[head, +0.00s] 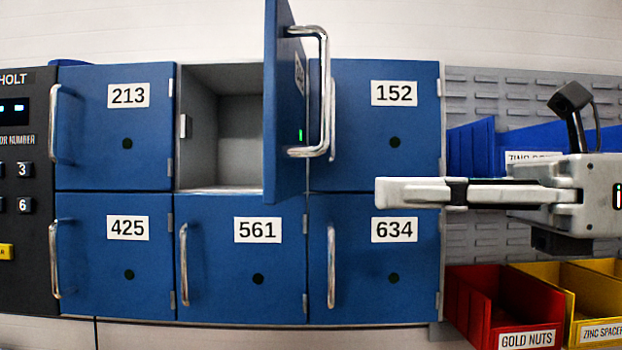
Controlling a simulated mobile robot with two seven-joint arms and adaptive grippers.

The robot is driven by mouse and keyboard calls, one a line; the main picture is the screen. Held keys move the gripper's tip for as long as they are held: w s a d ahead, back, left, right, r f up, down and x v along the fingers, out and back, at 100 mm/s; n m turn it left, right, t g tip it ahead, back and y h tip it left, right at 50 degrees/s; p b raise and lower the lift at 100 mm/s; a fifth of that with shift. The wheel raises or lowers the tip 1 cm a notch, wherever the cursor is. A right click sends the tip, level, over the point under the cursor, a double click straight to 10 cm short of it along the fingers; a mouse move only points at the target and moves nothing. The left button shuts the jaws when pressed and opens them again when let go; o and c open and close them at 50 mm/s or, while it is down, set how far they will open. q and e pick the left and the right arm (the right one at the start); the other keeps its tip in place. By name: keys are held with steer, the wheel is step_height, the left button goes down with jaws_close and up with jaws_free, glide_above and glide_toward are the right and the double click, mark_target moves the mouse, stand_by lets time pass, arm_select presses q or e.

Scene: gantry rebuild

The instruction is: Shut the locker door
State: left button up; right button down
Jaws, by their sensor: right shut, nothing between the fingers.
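The blue locker door (279,120) in the top row's middle stands open, swung out toward me on its right-hand side. Its silver bar handle (324,90) shows at the right of the door, with a small green light beside it. The open compartment (241,130) behind it is grey and looks empty. My right gripper (378,193) comes in from the right, its fingers shut and empty. In the picture its tip lies over the doors 152 and 634, to the right of the open door and apart from its handle. My left gripper is not in view.
Closed doors 213 (90,150), 152 (370,150), 425 (90,280), 561 (215,290) and 634 (360,295) surround the opening, with handles sticking out. A keypad panel (25,240) is at left. Blue, red (480,310) and yellow bins are at right.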

mark_target(277, 193)
steer(key=a, duration=0.2)
steer(key=a+p, duration=0.1)
steer(key=a, duration=0.2)
steer(key=w+a+p, duration=0.1)
steer(key=a, duration=0.2)
steer(key=shift+a+t, duration=0.1)
steer(key=shift+t, duration=0.3)
